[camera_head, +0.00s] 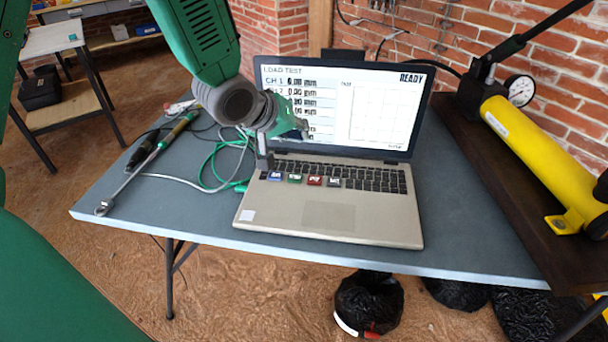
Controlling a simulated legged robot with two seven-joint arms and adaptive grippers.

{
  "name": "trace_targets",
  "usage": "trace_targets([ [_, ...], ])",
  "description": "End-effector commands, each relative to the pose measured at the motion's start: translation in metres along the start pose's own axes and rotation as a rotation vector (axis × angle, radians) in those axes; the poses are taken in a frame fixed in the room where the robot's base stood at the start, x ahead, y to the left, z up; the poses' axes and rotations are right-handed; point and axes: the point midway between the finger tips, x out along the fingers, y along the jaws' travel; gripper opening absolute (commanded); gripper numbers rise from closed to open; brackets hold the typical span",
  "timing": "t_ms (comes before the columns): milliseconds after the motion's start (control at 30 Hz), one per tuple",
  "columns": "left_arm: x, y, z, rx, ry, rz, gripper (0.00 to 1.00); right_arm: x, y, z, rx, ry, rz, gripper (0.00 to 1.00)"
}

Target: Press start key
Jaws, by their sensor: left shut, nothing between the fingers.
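An open laptop (338,222) stands on the blue-grey table, its screen (375,105) showing "LOAD TEST", channel readings of 0.00 mm and "READY". A row of coloured keys lies along the front of its keyboard: a blue key (275,176), a green key (295,178), a red key (315,181) and a grey key (334,182). Their labels are too small to read. My left gripper (264,162) is shut and empty, pointing down at the keyboard's left end, just behind the blue key. I cannot tell whether it touches the laptop. My right gripper is out of view.
A yellow hydraulic cylinder (530,150) with a gauge (519,90) sits on a dark board at the right. Black bags (368,300) are under the table (180,220).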

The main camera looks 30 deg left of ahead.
Motion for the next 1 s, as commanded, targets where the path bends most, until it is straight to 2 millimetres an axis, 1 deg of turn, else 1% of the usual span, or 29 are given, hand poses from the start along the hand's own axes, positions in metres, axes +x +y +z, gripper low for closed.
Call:
trace_targets([
  [167, 0.003, -0.008, -0.002, -0.009, -0.002, 0.003, 0.00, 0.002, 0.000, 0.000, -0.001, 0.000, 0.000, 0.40],
  [333, 0.009, -0.011, 0.004, -0.007, -0.001, 0.002, 0.00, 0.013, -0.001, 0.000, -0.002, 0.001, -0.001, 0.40],
  [567, 0.027, -0.017, 0.020, 0.001, 0.001, -0.003, 0.00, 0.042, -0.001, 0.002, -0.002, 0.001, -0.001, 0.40],
  [667, 0.036, -0.023, 0.028, 0.003, 0.002, -0.004, 0.00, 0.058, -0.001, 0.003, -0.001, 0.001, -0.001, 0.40],
  [800, 0.049, -0.036, 0.035, -0.001, 0.000, -0.001, 0.00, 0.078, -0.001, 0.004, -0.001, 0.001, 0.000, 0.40],
  [1000, 0.061, -0.049, 0.041, -0.008, -0.002, 0.002, 0.00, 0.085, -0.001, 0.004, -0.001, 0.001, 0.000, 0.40],
])
